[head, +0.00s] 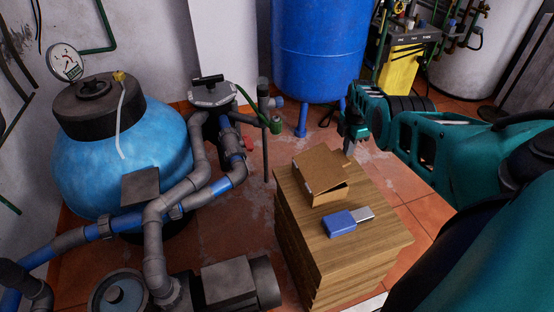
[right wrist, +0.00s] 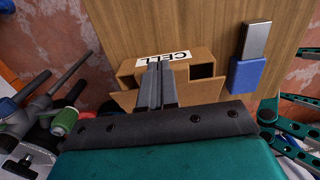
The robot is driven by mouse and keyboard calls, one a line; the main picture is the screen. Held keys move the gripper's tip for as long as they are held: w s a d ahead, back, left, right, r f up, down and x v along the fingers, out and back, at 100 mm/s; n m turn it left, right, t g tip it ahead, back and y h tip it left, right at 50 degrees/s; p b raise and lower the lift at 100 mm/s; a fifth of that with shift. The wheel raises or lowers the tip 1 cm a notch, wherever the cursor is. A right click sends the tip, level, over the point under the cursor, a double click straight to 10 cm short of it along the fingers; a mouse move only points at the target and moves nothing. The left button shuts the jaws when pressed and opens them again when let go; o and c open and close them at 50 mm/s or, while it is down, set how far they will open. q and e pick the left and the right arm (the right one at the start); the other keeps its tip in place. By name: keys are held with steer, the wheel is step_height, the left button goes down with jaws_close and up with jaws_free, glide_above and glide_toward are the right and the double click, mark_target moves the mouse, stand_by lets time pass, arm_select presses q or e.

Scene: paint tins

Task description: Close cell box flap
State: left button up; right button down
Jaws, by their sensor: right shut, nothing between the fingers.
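The cardboard cell box (head: 322,172) sits on a small wooden cabinet (head: 375,243). The right wrist view shows the box (right wrist: 196,57) with its CELL label (right wrist: 165,56). A cardboard flap (right wrist: 124,101) sticks out at its left side, and dark gaps show the box is partly open. In the head view, a top panel stands slightly raised over a gap at the front right. My right gripper (head: 349,147) is shut and empty, pointing down by the box's far right side. In the right wrist view its fingers (right wrist: 156,75) overlap the box; contact is unclear. My left gripper is out of view.
A blue and silver block (head: 346,222) lies in front of the box on the cabinet. A blue tank (head: 318,50) stands behind. A light-blue pressure vessel (head: 120,170) and grey pipes (head: 157,240) fill the left. The cabinet's front right corner is bare.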

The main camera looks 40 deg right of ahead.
steer(key=f+b, duration=0.1)
steer(key=d+f+b, duration=0.1)
steer(key=f, duration=0.1)
steer(key=f+b, duration=0.1)
steer(key=b, duration=0.1)
steer(key=shift+s+d+f, duration=0.25)
steer(key=shift+f, duration=0.1)
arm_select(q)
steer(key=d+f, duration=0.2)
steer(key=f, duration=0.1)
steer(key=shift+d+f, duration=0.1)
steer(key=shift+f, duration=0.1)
arm_select(e)
steer(key=shift+f, duration=0.1)
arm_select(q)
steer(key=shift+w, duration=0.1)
